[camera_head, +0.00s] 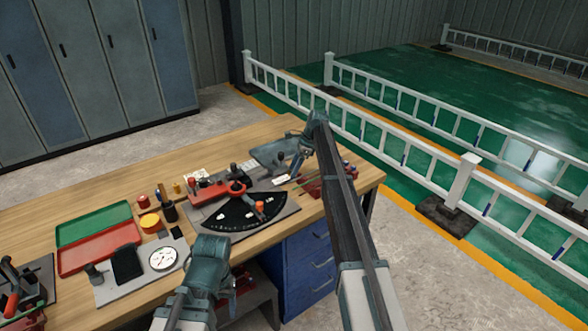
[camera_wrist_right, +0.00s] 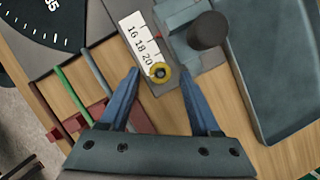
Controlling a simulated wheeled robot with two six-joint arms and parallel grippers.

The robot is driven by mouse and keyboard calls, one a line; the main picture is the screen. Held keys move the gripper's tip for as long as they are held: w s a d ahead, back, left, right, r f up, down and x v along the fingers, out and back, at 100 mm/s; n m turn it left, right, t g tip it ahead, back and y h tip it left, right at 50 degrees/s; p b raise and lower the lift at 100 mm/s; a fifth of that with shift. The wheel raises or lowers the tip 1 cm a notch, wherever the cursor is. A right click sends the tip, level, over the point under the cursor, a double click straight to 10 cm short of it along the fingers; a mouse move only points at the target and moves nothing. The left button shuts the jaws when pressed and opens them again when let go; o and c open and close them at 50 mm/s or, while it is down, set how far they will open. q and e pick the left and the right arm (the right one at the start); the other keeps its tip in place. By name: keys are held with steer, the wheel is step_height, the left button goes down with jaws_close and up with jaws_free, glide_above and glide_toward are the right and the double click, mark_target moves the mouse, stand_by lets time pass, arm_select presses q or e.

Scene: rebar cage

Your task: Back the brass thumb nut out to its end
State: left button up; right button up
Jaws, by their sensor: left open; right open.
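The brass thumb nut (camera_wrist_right: 159,71) is a small yellow ring with a dark centre. In the right wrist view it sits at the lower end of a white scale plate (camera_wrist_right: 140,38) marked 16, 18, 20, beside a grey-blue block (camera_wrist_right: 182,20). My right gripper (camera_wrist_right: 161,76) is open, with one blue finger on each side of the nut and a visible gap to each. In the head view my right gripper (camera_head: 298,163) is over the back right of the bench, and the nut is too small to make out. My left gripper (camera_head: 240,280) is low at the bench's front edge, its jaws small and partly hidden.
A black knob (camera_wrist_right: 208,30) stands close to the right finger. A grey-blue tray (camera_wrist_right: 272,85) lies to the right. Green and grey rods on red holders (camera_wrist_right: 88,118) lie to the left.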

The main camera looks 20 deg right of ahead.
steer(key=p+v, duration=1.2)
steer(key=v, duration=0.2)
steer(key=shift+p, duration=0.35)
steer(key=shift+d+f, duration=0.1)
steer(key=shift+f, duration=0.05)
